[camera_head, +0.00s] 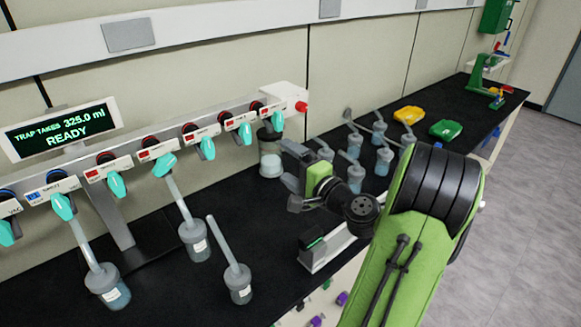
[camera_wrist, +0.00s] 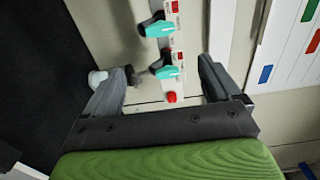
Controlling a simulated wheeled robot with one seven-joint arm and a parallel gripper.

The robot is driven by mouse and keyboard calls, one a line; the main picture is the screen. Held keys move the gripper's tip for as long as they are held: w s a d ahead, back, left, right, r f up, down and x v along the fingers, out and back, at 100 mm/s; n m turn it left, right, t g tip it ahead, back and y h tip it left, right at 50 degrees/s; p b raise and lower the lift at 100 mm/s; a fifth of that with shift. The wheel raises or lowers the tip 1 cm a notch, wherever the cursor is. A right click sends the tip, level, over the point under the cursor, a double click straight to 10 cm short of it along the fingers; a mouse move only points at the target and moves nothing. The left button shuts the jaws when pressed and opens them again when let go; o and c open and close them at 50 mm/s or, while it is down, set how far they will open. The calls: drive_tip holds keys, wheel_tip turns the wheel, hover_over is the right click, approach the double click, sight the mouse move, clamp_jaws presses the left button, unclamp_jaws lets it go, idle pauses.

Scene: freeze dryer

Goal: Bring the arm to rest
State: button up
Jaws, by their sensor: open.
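My arm, green with black joint rings, reaches in from the lower right in the head view. My gripper (camera_head: 300,170) is above the black bench, to the right of the manifold's end and left of the group of flasks. In the wrist view my gripper (camera_wrist: 165,85) shows its two dark fingers spread apart with nothing between them near the tips. Beyond the fingers is the manifold (camera_wrist: 172,50) with teal valve handles and a red knob (camera_wrist: 171,97). The red knob also shows in the head view (camera_head: 301,107).
Flasks (camera_head: 195,242) stand on the bench (camera_head: 165,285), some under the manifold. A loose-standing flask (camera_head: 239,284) is near the front. Several flasks (camera_head: 384,160) stand behind my gripper. A lit display (camera_head: 60,128) reads READY. Yellow (camera_head: 408,115) and green (camera_head: 446,129) items lie farther right.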

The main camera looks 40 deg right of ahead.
idle(0.4)
drive_tip(key=a+f+n+g+y, duration=0.2)
drive_tip(key=a+n+g+y, duration=0.3)
drive_tip(key=a, duration=0.6)
drive_tip(key=a+f+n+g, duration=0.2)
drive_tip(key=a+n+g, duration=0.1)
drive_tip(key=a+n, duration=0.65)
drive_tip(key=s+a+n+g+h, duration=0.2)
drive_tip(key=s, duration=0.7)
drive_tip(key=s+a+r+n+g+h, duration=0.1)
drive_tip(key=s+a+n+g+h, duration=0.1)
drive_tip(key=s, duration=0.7)
drive_tip(key=shift+s+a, duration=0.35)
drive_tip(key=shift+s, duration=0.05)
